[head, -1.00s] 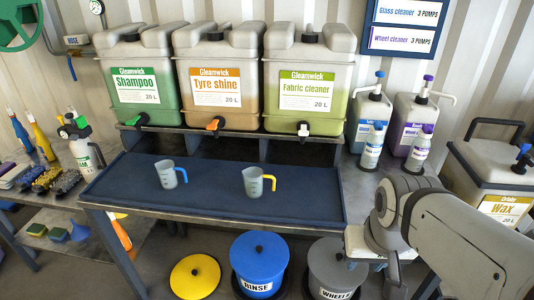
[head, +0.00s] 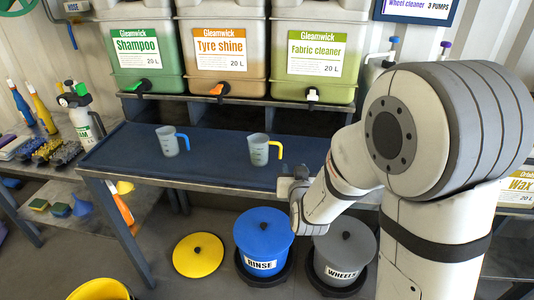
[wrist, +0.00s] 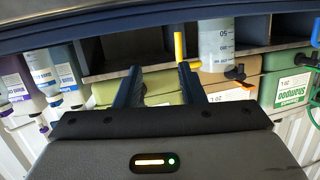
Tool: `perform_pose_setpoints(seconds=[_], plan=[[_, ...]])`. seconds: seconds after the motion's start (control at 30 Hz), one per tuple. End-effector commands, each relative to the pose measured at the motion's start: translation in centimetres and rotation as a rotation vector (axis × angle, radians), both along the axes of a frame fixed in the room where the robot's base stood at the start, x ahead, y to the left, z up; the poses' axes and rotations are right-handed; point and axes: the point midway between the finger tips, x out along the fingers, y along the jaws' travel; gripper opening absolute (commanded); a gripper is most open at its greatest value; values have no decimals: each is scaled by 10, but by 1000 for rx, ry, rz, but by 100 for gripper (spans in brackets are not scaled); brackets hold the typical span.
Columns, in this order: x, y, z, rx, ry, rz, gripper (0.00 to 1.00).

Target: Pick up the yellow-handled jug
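The yellow-handled jug (head: 259,150) stands upright on the dark blue mat, a clear grey measuring jug with its handle to the right. In the wrist view, which is upside down, the jug (wrist: 216,45) stands beyond my fingers, with its yellow handle (wrist: 180,47) near the right finger's tip. My gripper (wrist: 159,70) is open, with two dark fingers apart and nothing between them. In the head view my gripper (head: 298,178) is at the bench's front edge, right of the jug and apart from it; its fingers are hard to make out there.
A blue-handled jug (head: 170,141) stands to the left on the mat (head: 215,160). Large shampoo (head: 146,50), tyre shine (head: 226,55) and fabric cleaner (head: 318,55) containers with taps stand behind. Blue (head: 263,240) and grey (head: 345,255) lidded buckets stand on the floor below.

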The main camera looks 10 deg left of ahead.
Motion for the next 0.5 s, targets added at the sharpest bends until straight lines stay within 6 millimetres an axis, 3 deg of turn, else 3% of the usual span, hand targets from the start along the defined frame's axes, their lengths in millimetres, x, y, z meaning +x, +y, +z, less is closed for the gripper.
perform_pose_setpoints(seconds=[0.03, 0.1, 0.33, 0.5], plan=[[2, 7, -12, 1, -47, 3, 36], [4, 14, -15, 5, -113, 3, 36], [6, 24, -17, 12, -228, -1, 36], [23, 27, -15, 12, -237, -3, 36]])
